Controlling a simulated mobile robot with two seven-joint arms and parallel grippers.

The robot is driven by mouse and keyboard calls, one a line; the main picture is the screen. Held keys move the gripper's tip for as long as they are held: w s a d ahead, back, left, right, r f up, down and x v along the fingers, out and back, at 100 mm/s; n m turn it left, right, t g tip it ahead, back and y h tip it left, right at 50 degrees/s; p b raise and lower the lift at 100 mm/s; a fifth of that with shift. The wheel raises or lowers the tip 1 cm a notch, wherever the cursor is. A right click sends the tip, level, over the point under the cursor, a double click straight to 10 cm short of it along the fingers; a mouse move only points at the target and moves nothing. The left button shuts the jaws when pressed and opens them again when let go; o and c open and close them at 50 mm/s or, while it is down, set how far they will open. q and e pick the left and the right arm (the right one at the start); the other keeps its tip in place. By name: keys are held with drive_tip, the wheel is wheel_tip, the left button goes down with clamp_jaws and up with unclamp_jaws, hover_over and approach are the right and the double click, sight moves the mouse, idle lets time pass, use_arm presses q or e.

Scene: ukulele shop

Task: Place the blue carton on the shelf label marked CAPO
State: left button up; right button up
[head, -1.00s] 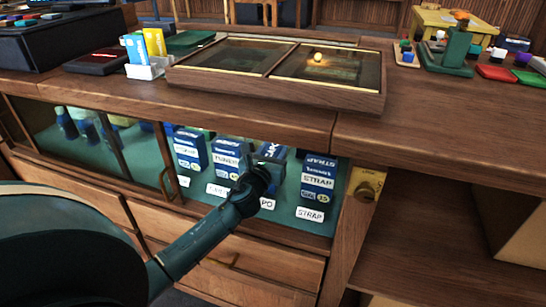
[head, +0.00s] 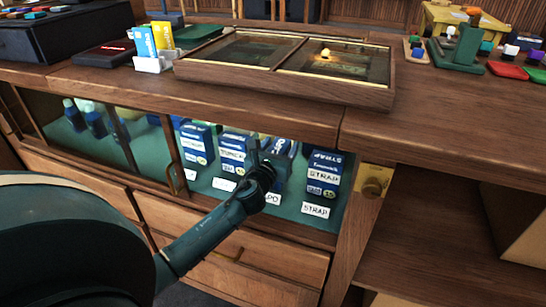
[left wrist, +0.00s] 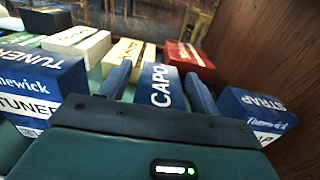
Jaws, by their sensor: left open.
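The blue carton marked CAPO (left wrist: 160,86) stands between the two fingers of my left gripper (left wrist: 158,92) in the left wrist view. In the head view the carton (head: 285,147) is partly hidden behind my left gripper (head: 266,160), inside the cabinet. My left gripper is open, with one finger on each side of the carton; I cannot tell whether they touch it. The shelf label ending in PO (head: 272,198) lies at the front of the shelf, its left part covered by my gripper. My right gripper is not in view.
A blue STRAP carton (head: 323,173) stands close on the right, behind its STRAP label (head: 315,211). Blue TUNER cartons (head: 235,150) stand on the left. A wooden counter overhangs the shelf, and a wooden post (head: 355,230) bounds it on the right.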

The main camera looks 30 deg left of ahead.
use_arm(q)
drive_tip(key=s+d+n, duration=0.1)
drive_tip(key=s+d, duration=0.1)
drive_tip(key=s, duration=0.2)
drive_tip(key=s+d+f+n+h, duration=0.1)
drive_tip(key=s+d, duration=0.1)
drive_tip(key=s, duration=0.3)
drive_tip(key=s+d+f+n+g+p, duration=0.1)
drive_tip(key=s+d+n, duration=0.1)
drive_tip(key=s, duration=0.2)
drive_tip(key=shift+s+f, duration=0.2)
drive_tip(key=shift+s, duration=0.1)
drive_tip(key=s+d+n+g+h, duration=0.1)
drive_tip(key=s+d+n+h, duration=0.3)
drive_tip(key=s+d+n, duration=0.3)
drive_tip(key=s+d+n+g+h, duration=0.2)
drive_tip(key=s+d+n, duration=0.5)
drive_tip(key=n, duration=1.1)
drive_tip(key=d+h, duration=0.1)
drive_tip(key=d, duration=0.1)
drive_tip(key=shift+d+f+h, duration=0.4)
